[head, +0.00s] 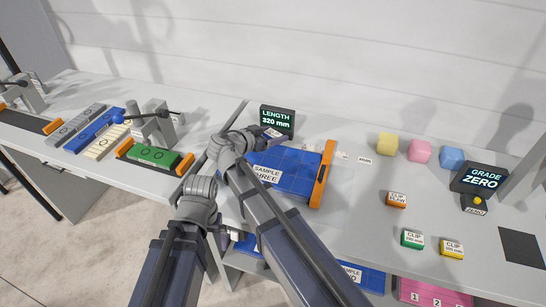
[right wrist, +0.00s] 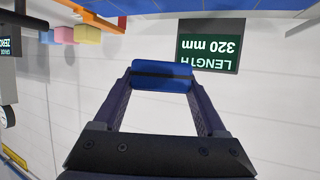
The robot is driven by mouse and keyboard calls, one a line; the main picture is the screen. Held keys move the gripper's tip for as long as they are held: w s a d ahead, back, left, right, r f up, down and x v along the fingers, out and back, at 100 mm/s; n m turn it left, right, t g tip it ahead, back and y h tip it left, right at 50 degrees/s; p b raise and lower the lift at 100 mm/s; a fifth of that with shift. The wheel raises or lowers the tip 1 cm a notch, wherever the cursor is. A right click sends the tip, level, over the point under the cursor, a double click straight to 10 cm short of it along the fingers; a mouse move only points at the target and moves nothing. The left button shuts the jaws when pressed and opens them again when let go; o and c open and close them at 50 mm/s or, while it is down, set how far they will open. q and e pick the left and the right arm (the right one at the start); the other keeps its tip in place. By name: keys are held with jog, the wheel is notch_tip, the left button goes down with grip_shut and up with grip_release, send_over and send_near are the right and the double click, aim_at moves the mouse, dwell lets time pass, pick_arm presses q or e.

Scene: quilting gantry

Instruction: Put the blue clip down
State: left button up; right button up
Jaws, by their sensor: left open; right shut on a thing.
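My right gripper (head: 262,134) is at the back of the table, just in front of the length display. It is shut on the blue clip (right wrist: 162,76), which sits between its fingertips in the right wrist view. In the head view the clip (head: 273,132) shows as a small piece with a pale label, partly hidden by the gripper. The clip appears held up near the far left end of the blue sample three (head: 288,172). My left gripper (head: 223,238) is open, low by the table's front edge and partly hidden by my arms; I see nothing in it.
Sample three lies against an orange stop (head: 322,174). An orange clip (head: 396,200), green clip (head: 412,239) and yellow clip (head: 452,247) stand to the right. Behind are the length display (head: 277,119) and coloured cubes (head: 420,151). The grade display (head: 479,180) is far right.

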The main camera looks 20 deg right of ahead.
aim_at(273, 158)
jog(key=shift+f+b, duration=3.35)
jog(key=shift+f, duration=0.55)
jog(key=shift+f, duration=0.1)
jog(key=shift+f, duration=0.15)
jog(key=o, duration=1.3)
